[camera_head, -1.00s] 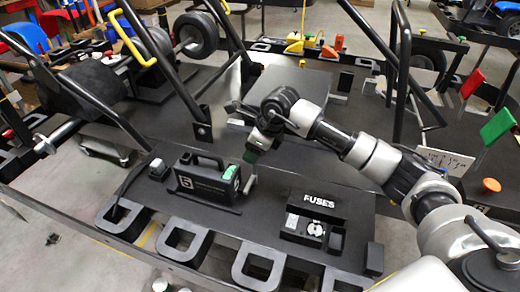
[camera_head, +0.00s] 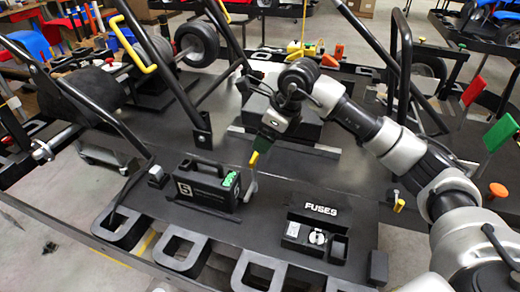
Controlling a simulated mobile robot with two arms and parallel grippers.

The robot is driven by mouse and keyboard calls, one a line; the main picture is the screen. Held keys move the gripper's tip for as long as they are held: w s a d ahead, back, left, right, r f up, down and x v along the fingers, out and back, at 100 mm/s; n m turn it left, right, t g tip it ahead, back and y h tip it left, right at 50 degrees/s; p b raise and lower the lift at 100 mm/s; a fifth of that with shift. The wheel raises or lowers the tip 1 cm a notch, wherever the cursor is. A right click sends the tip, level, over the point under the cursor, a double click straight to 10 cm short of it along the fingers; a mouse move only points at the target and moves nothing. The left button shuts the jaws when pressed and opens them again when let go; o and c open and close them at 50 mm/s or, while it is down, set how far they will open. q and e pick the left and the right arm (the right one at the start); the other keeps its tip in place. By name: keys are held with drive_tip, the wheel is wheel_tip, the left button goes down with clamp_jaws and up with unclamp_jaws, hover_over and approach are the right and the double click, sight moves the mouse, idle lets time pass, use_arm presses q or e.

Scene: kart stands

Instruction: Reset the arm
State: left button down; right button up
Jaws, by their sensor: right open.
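My right arm comes in from the lower right, rises to a bend above the black platform (camera_head: 125,150), and hangs its wrist down toward the middle. My right gripper (camera_head: 262,145) is at its lower end, pointing down, open and seemingly empty. Its fingers are small and dark here. A grey lever-like piece with a yellow top (camera_head: 250,182) shows just below the fingertips; I cannot tell whether they touch it. A black box marked 5 (camera_head: 205,190), with a green patch, stands left of and below the gripper. My left gripper is not in view.
A FUSES panel (camera_head: 320,210) with an open black tray lies at the lower middle. Black upright bars and tubes rise around the platform. A red flag (camera_head: 473,90) and a green flag (camera_head: 500,132) stand at the right.

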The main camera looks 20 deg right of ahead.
drive_tip(key=shift+v, duration=1.2)
